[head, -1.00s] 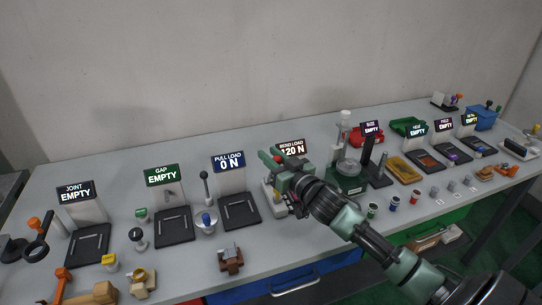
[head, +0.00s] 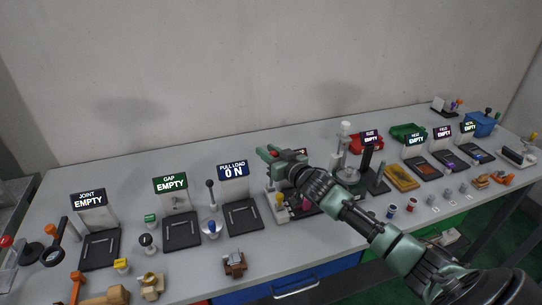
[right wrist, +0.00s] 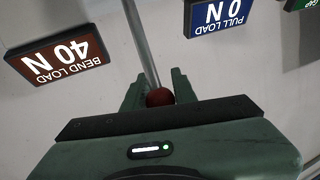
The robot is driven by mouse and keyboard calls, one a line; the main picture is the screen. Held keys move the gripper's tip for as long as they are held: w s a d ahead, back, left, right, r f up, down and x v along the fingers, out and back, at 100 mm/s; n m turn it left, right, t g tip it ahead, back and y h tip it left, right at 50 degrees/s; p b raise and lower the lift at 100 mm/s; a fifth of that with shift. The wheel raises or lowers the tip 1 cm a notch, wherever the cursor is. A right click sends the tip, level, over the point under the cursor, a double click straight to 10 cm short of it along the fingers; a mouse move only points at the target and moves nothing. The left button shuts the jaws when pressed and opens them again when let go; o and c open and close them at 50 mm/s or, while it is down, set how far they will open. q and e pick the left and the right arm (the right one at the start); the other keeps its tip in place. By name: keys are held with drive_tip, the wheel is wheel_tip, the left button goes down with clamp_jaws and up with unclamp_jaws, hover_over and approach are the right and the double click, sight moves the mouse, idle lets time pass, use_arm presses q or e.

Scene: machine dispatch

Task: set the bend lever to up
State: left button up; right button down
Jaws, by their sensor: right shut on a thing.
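The bend lever shows in the right wrist view as a metal rod (right wrist: 142,45) with a red ball knob (right wrist: 158,97). My right gripper (right wrist: 158,88) is shut on the knob, one finger on each side; it also shows in the head view (head: 268,153). There the gripper and arm hide the knob and most of the bend station (head: 270,204). The bend load display (right wrist: 60,55) reads 40 N in the right wrist view. My left gripper is not in view.
The pull load display (head: 233,170) reads 0 N, left of the bend station. The gap display (head: 171,184) and joint display (head: 89,200) read EMPTY. A clear-topped stand (head: 346,150) is close to the right of my arm. A brown block (head: 234,264) lies in front.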

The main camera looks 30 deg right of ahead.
drive_tip(key=shift+w+d+f, duration=0.15)
drive_tip(key=shift+w+f, duration=0.05)
drive_tip(key=shift+w, duration=0.3)
drive_tip(key=shift+w+d+f, duration=0.1)
drive_tip(key=shift+w+f, duration=0.1)
drive_tip(key=shift+w, duration=0.25)
drive_tip(key=shift+f, duration=0.2)
drive_tip(key=c, duration=1.1)
unclamp_jaws()
drive_tip(key=shift+w, duration=0.1)
drive_tip(key=shift+c, duration=0.2)
drive_tip(key=s+r+b, duration=0.1)
drive_tip(key=s+b, duration=0.1)
drive_tip(key=s, duration=0.5)
drive_tip(key=shift+d, duration=0.25)
